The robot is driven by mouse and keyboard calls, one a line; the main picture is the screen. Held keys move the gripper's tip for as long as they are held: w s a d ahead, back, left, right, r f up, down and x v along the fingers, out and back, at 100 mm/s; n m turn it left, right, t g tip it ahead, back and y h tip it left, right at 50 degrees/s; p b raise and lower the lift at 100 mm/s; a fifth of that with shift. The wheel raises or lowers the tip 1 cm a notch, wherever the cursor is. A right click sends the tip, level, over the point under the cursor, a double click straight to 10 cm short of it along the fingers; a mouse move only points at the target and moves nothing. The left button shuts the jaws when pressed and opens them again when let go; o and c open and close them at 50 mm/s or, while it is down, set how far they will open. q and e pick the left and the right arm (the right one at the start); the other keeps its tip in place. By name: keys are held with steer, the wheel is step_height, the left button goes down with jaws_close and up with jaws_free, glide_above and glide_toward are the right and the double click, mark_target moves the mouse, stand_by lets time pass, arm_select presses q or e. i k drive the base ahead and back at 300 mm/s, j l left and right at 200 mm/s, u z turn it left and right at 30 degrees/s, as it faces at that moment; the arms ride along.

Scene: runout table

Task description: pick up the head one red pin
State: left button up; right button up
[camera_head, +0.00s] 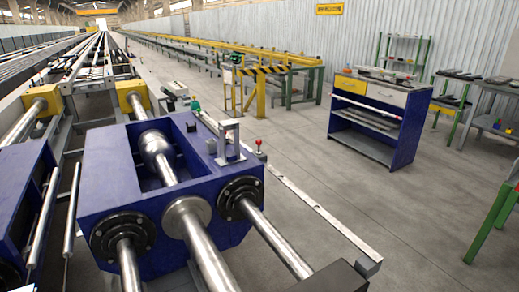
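A small red-topped pin (259,143) stands upright at the right edge of the blue machine head (120,185), next to a grey metal bracket. It is small in the picture, and I cannot make out how it is seated. The blue head is a heavy open box with a thick steel rod through its middle and black round flanges on its near face. Neither of my grippers shows in this view.
A narrow metal rail (325,215) runs along the head's right side. A blue cabinet (375,120) stands beyond on the right, with open grey floor (420,215) between. Yellow-black striped barriers (270,71) stand farther back. A green-legged table (495,215) is at the right edge.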

mark_target(258, 142)
steer(key=l+z, duration=0.3)
steer(key=i+l+z, duration=0.5)
steer(key=l, duration=0.35)
steer(key=i+l+z, duration=0.45)
steer(key=i+l, duration=0.3)
steer(key=i, duration=0.4)
steer(key=i+l, duration=0.15)
steer(key=i, duration=0.3)
steer(key=i+j+u, duration=0.1)
steer(key=i+u, duration=0.2)
steer(key=u, duration=0.2)
steer(key=i+u, duration=0.35)
steer(key=u, duration=0.15)
steer(key=i+l+u, duration=0.15)
steer(key=i+u, duration=0.15)
steer(key=u, duration=0.2)
